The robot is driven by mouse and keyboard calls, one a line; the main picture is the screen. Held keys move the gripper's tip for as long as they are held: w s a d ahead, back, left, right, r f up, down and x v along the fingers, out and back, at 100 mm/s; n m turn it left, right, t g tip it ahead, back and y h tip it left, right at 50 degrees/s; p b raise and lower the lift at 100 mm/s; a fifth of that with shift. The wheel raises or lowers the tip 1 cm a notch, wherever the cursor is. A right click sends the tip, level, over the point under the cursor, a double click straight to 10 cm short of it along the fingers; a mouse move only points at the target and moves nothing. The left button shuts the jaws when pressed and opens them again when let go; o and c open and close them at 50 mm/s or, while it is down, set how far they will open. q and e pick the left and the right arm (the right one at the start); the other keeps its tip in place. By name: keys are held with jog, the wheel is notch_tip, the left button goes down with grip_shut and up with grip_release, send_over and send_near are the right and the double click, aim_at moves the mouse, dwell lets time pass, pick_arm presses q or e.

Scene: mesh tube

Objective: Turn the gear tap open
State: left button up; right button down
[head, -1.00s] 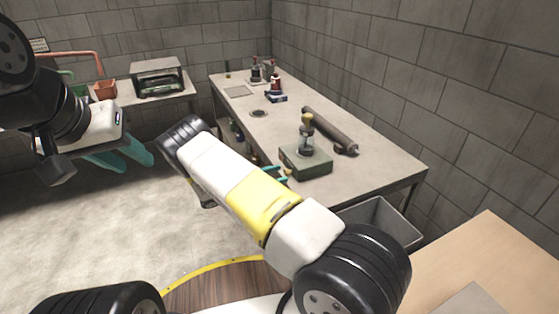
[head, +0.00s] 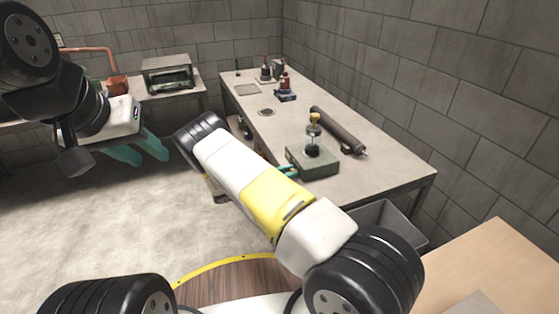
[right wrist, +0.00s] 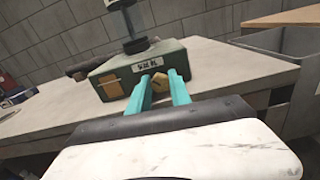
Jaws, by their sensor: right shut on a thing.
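A green box (head: 319,162) with a clear cylinder and a yellow top (head: 314,132) on it stands at the near edge of the grey bench. In the right wrist view, the box (right wrist: 112,78) has a label plate and a small brass knob (right wrist: 159,80) low on its front. My right gripper (right wrist: 166,78) has its teal fingers closed around this knob, one on each side. In the head view, my right arm hides most of that gripper, with only a bit of teal showing beside the box. My left gripper (head: 146,150) hangs empty over the floor, fingers apart.
The bench (head: 370,178) also holds a dark roller (head: 338,130) behind the box and bottles (head: 267,70) at the far end. A grey bin (head: 385,222) is under its near end. A wooden table (head: 480,265) stands at the lower right. Block walls enclose the back.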

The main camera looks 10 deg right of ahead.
jog(key=n, duration=0.4)
jog(key=shift+w, duration=0.1)
jog(key=c, duration=1.2)
grip_release()
